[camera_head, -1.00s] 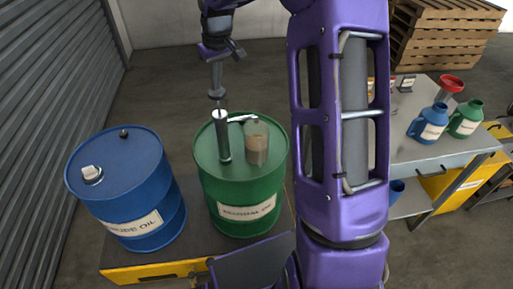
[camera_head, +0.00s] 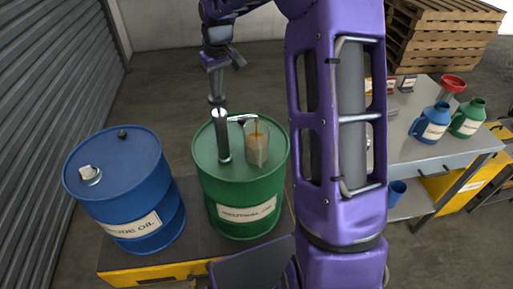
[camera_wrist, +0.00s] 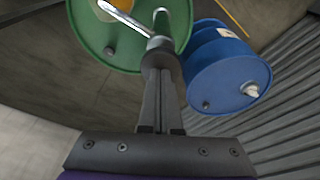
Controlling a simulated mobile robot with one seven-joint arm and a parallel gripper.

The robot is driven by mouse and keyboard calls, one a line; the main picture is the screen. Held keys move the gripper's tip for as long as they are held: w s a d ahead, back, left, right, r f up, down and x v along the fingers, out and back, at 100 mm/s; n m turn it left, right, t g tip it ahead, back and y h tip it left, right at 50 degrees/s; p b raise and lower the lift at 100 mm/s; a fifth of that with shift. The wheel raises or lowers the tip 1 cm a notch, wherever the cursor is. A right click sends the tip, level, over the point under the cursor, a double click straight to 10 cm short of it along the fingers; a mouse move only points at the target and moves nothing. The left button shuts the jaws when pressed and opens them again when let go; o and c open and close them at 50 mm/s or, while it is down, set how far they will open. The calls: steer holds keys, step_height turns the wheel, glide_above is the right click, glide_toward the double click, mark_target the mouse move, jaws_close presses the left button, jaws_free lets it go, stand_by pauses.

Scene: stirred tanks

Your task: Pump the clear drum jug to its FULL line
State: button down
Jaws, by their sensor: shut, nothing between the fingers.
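The clear jug (camera_head: 257,148) stands upright on the green drum (camera_head: 210,178), under the pump spout (camera_head: 242,119). Amber liquid fills its lower part, and an orange stream falls into it; I cannot make out the FULL line. The wrist view shows my shut fingers (camera_wrist: 160,75) at the knob (camera_wrist: 160,60), and part of the jug (camera_wrist: 116,4).
A blue drum (camera_head: 125,205) stands left of the green one on a dark platform (camera_head: 190,245) with a yellow edge. A grey bench (camera_head: 455,150) at right carries blue (camera_head: 430,127) and green (camera_head: 468,122) jugs and a red funnel (camera_head: 452,83). Pallets (camera_head: 440,35) stand behind.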

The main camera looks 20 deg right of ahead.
steer(key=shift+s+b+x, duration=0.15)
steer(key=shift+b+x, duration=0.3)
steer(key=shift+x, duration=0.4)
steer(key=shift+s+b+x, duration=0.15)
steer(key=shift+b+x, duration=0.3)
steer(key=shift+x, duration=0.35)
steer(key=p+v, duration=0.3)
steer(key=w+p+v, duration=0.1)
steer(key=v, duration=0.1)
steer(key=shift+r+p, duration=0.3)
steer(key=shift+r, duration=0.05)
steer(key=shift+v, duration=1.05)
steer(key=shift+w+a, duration=0.15)
steer(key=shift+f, duration=0.2)
